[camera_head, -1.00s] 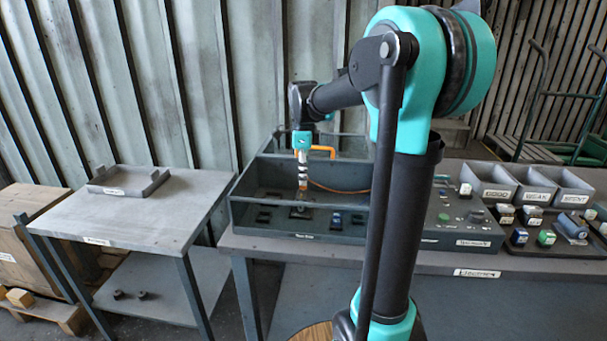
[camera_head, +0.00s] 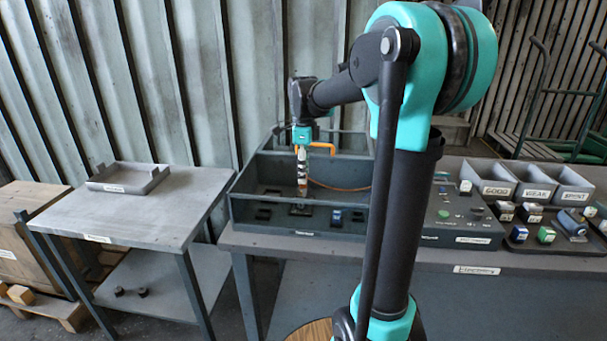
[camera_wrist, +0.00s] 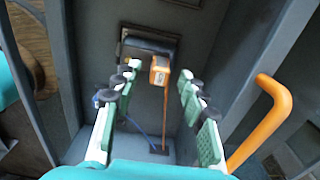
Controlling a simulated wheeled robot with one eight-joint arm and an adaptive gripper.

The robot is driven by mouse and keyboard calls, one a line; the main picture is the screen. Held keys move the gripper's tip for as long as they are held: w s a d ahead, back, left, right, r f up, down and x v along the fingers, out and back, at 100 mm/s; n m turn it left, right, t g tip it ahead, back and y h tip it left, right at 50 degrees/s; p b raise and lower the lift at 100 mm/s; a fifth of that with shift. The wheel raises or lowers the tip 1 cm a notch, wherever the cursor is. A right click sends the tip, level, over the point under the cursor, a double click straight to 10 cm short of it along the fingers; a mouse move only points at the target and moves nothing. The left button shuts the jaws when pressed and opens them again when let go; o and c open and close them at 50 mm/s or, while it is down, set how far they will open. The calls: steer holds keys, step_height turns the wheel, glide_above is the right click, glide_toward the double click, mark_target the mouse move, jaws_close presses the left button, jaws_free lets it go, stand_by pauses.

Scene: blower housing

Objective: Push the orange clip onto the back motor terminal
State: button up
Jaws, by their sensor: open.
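The orange clip (camera_wrist: 159,69) shows in the wrist view against the near side of a dark rounded motor (camera_wrist: 150,45). An orange lead (camera_wrist: 164,115) runs from it down to the compartment floor. I cannot tell whether the clip is seated on a terminal. My gripper (camera_wrist: 160,80) is open, its green and white fingers apart on either side of the clip, with visible gaps. In the head view my gripper (camera_head: 302,188) points down into the grey housing (camera_head: 255,215); the clip is not clear there.
Grey housing walls stand close around my gripper. An orange bar (camera_wrist: 265,118) rises at the right of the wrist view. A blue lead (camera_wrist: 140,130) lies near the floor. A control box (camera_head: 462,220) and labelled bins (camera_head: 495,187) stand to the right; a side table (camera_head: 150,215) is at left.

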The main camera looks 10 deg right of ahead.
step_height(320, 180, up, 11)
stand_by(0.4)
